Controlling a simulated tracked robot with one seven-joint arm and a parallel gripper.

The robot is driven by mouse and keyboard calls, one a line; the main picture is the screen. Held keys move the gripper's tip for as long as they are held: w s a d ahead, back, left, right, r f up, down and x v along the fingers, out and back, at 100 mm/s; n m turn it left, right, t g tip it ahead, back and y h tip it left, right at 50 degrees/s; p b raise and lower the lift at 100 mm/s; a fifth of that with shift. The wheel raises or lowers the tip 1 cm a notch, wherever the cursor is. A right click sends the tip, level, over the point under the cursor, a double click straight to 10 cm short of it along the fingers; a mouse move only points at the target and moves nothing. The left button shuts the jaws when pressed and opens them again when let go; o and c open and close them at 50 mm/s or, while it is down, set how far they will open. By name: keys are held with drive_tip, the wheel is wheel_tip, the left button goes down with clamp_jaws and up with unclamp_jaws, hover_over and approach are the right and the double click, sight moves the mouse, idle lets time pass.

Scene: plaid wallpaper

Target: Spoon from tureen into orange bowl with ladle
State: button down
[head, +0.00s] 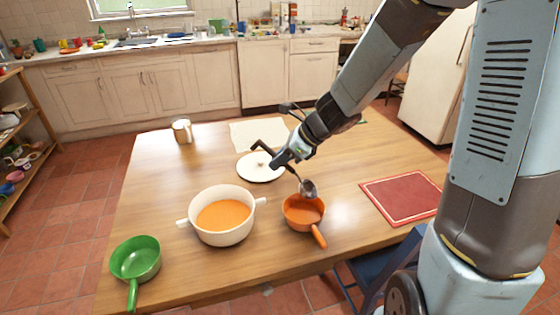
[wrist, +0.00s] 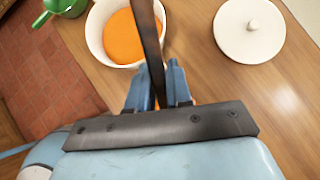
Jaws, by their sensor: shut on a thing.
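My gripper (head: 292,158) is shut on the ladle (head: 307,187), whose metal cup hangs over the orange bowl. The ladle's dark handle (wrist: 148,40) also shows between the fingers (wrist: 158,88) in the wrist view. The orange bowl (head: 304,224) has a handle toward the front and stands right of the tureen. I cannot tell how much is in the orange bowl or the ladle cup. The white tureen (head: 222,236) holds orange soup (head: 222,215) and stands at the table's middle. The tureen also shows at the top of the wrist view (wrist: 97,38).
A white lid (head: 258,174) lies behind the tureen, on or beside a pale cloth (head: 255,134). A green pan (head: 136,261) stands at the front left, a mug (head: 183,131) at the back left. A red mat (head: 400,195) lies at the right. The table's left middle is clear.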

sight(271, 150)
drive_tip(key=shift+w+a+g+h, duration=0.2)
drive_tip(key=shift+a+h, duration=0.55)
drive_tip(key=shift+h, duration=0.15)
drive_tip(key=shift+w+a+g+h, duration=0.15)
drive_tip(key=shift+a+g+h, duration=0.05)
drive_tip(key=shift+a+h, duration=0.65)
